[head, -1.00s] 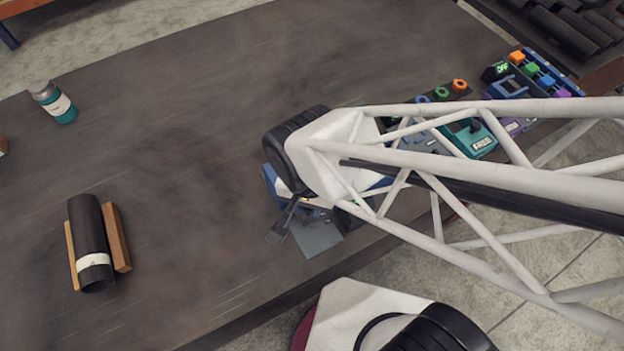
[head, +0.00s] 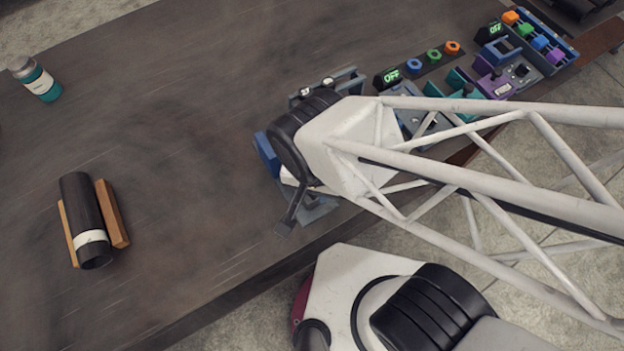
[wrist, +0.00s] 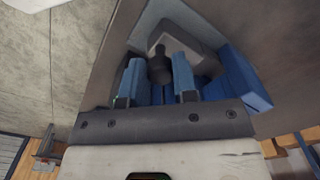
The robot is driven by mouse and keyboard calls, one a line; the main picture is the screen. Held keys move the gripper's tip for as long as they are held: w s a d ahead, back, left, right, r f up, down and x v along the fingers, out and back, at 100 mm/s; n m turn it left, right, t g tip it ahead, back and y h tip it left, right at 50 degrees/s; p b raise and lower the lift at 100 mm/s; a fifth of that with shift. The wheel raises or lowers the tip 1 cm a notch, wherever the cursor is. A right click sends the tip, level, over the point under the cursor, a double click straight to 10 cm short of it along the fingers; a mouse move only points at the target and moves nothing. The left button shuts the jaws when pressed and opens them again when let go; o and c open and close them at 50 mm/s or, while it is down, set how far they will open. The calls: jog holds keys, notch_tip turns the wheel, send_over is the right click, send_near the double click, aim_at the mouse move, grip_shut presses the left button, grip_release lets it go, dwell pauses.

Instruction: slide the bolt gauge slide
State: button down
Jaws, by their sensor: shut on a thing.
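The bolt gauge shows in the wrist view as a grey block (wrist: 185,38) with a dark round knob (wrist: 159,66) standing on it. Blue walls (wrist: 240,80) flank it on the right. My gripper (wrist: 158,82) has its two blue fingers on either side of the knob, shut on it. In the head view my wrist covers the fingers and most of the gauge. Only a blue end (head: 266,153) and a grey-blue plate (head: 318,208) stick out around it. How far the slide stands along its track is hidden.
A black pipe (head: 82,205) lies between wooden blocks at left. Another grey-blue fixture (head: 348,82) is just behind my wrist. Control panels (head: 500,85) and coloured nuts (head: 433,55) are at right. The bench middle is clear.

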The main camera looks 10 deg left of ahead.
jog(key=c, duration=0.9)
grip_release()
jog(key=shift+s+d+f, duration=0.1)
jog(key=shift+d+f, duration=0.05)
jog(key=shift+r, duration=3.95)
jog(key=shift+w+d+r, duration=0.2)
jog(key=shift+w+d, duration=0.15)
jog(key=shift+w, duration=0.15)
jog(key=w+d+r+t, duration=0.1)
jog(key=w+d+r, duration=0.2)
jog(key=d, duration=0.4)
jog(key=w+d+r, duration=0.3)
jog(key=w+d, duration=0.1)
jog(key=d, duration=0.4)
jog(key=w+d+r+t, duration=0.1)
jog(key=w+d+r, duration=0.3)
jog(key=d, duration=0.4)
jog(key=shift+d+t, duration=0.25)
jog(key=shift+t, duration=0.05)
